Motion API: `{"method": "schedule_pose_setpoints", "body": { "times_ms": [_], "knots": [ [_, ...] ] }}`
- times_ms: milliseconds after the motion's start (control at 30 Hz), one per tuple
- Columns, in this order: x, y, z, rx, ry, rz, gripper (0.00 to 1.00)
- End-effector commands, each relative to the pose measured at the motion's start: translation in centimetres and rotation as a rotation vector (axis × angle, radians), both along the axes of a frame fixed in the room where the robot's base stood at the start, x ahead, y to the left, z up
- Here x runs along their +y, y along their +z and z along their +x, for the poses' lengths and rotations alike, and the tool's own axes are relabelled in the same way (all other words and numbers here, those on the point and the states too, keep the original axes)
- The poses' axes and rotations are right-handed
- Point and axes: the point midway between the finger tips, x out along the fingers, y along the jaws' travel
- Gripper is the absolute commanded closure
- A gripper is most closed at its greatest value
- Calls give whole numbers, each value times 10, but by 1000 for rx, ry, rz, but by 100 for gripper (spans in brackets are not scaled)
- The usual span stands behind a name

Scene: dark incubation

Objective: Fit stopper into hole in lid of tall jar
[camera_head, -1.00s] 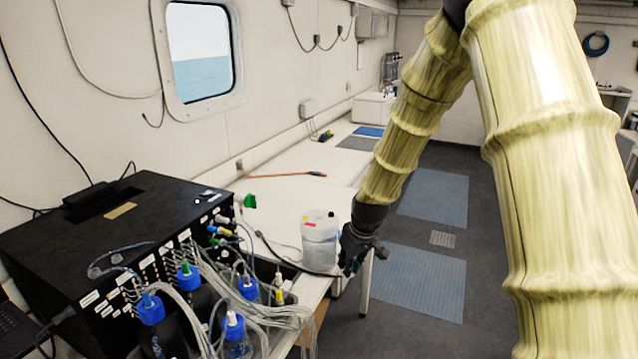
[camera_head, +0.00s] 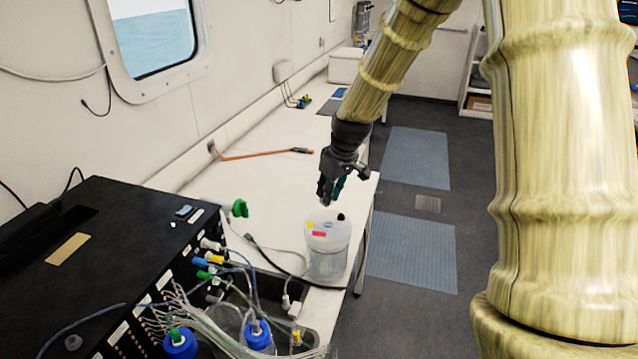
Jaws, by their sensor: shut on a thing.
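The tall jar (camera_head: 327,262) is translucent, with a pale lid (camera_head: 326,222), and stands upright near the front edge of the white bench. Its lid or upper rim shows small yellow and red marks and a black spot at the right, too small to tell whether it is a hole or a fitting. My gripper (camera_head: 328,197) points down just above the lid's back edge in the picture, apparently not touching it. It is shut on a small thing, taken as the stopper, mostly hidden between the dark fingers. A teal patch shows at the fingers.
A black instrument box (camera_head: 110,255) with tubes and blue-capped bottles (camera_head: 257,335) stands at the left. A dark cable (camera_head: 290,272) runs beside the jar. A green piece (camera_head: 239,208) and an orange cable (camera_head: 265,154) lie on the bench (camera_head: 220,185). Bench beyond the jar is mostly clear.

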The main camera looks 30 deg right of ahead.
Motion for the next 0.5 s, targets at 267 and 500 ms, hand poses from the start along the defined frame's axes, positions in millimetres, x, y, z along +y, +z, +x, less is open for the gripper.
{"method": "schedule_pose_setpoints", "body": {
  "times_ms": [267, 500],
  "knots": [
    [-1, -19, 2, 2, -2, 0, 100],
    [0, -41, 3, 3, -1, 0, 100]
  ]
}}
